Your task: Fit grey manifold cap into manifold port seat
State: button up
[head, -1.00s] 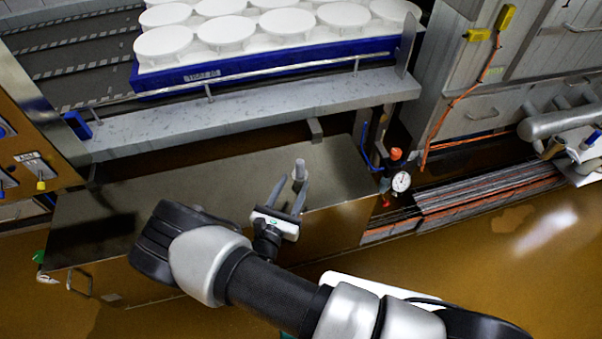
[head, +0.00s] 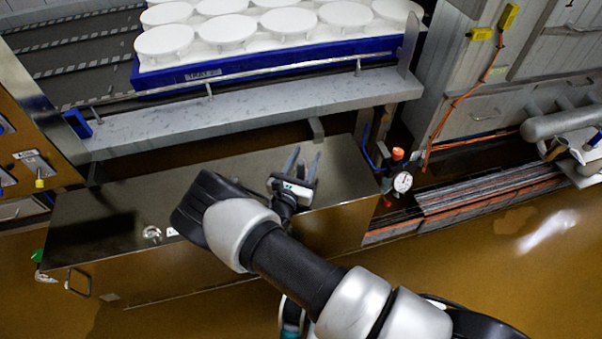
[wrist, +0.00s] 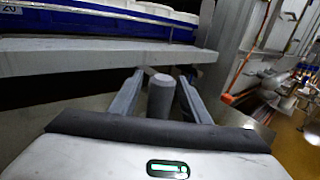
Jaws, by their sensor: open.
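The grey manifold cap is a short upright grey cylinder. In the wrist view the cap (wrist: 161,97) stands between the two fingers of my gripper (wrist: 160,92), with a visible gap to the finger on each side. In the head view my gripper (head: 303,160) is open over the right part of a dark metal cabinet top (head: 240,195); the cap is between its fingers and hard to make out. A small round metal fitting (head: 152,233) shows at the cabinet's front edge, left of my arm. I cannot tell if it is the manifold port seat.
A grey ledge (head: 250,118) and rail run behind the cabinet, below a blue tray (head: 260,68) of white moulds. A pressure gauge (head: 403,182) and an orange-topped valve stand just right of the cabinet. The cabinet top is mostly clear.

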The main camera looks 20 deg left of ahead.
grip_shut()
